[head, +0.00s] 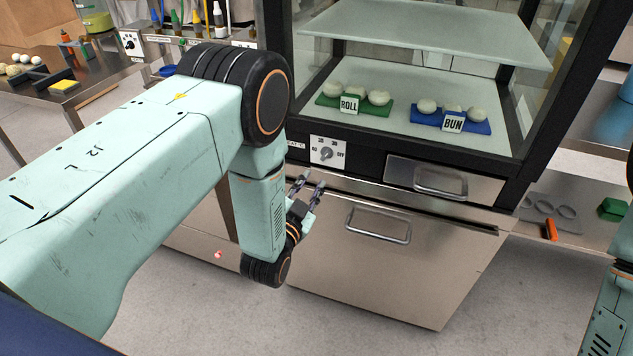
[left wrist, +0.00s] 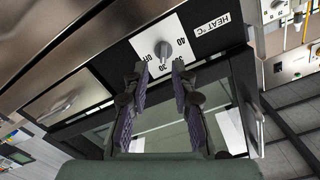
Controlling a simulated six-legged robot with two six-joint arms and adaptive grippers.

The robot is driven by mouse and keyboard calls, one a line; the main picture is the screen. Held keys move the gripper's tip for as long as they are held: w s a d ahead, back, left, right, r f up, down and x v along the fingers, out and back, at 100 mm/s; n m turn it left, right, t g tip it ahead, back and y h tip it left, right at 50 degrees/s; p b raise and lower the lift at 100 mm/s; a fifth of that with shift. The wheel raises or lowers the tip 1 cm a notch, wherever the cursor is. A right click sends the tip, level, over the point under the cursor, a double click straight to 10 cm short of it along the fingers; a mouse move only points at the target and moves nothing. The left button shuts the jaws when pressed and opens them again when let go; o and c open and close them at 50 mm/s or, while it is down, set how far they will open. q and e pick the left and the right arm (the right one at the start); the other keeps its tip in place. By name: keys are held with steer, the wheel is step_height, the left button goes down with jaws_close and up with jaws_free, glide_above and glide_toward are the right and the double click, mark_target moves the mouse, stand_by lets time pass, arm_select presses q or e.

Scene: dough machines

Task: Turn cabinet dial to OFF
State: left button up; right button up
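The cabinet dial (head: 326,152) is a small grey knob on a white plate low on the left of the dark cabinet front, with numbers and OFF printed around it. In the left wrist view the dial (left wrist: 163,50) stands ahead of the fingertips, beside a HEAT °C label. Which mark it points at is too small to tell. My left gripper (head: 309,188) is open and empty, just below and in front of the dial in the head view. In the left wrist view its fingers (left wrist: 160,72) are apart, with the knob lined up between them. My right gripper is out of view.
The glass cabinet holds dough balls on a green ROLL tray (head: 327,103) and a blue BUN tray (head: 424,118). A drawer handle (head: 440,183) is right of the dial, and a lower handle (head: 378,226) juts out below. A steel bench (head: 20,92) stands left.

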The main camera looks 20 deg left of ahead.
mark_target(324, 157)
arm_select(q)
steer(key=shift+m, duration=0.3)
steer(key=shift+w+d+r+b, duration=0.1)
steer(key=shift+w+r+b, duration=0.1)
steer(key=shift+w+b, duration=1.2)
steer(key=shift+w+d+r+b, duration=0.15)
steer(key=shift+w+b, duration=0.35)
steer(key=shift+w, duration=1.65)
steer(key=shift+w+a+r, duration=0.1)
steer(key=shift+w+a, duration=0.05)
steer(key=shift+w, duration=0.2)
steer(key=shift+w, duration=0.15)
steer(key=shift+c, duration=0.2)
jaws_close()
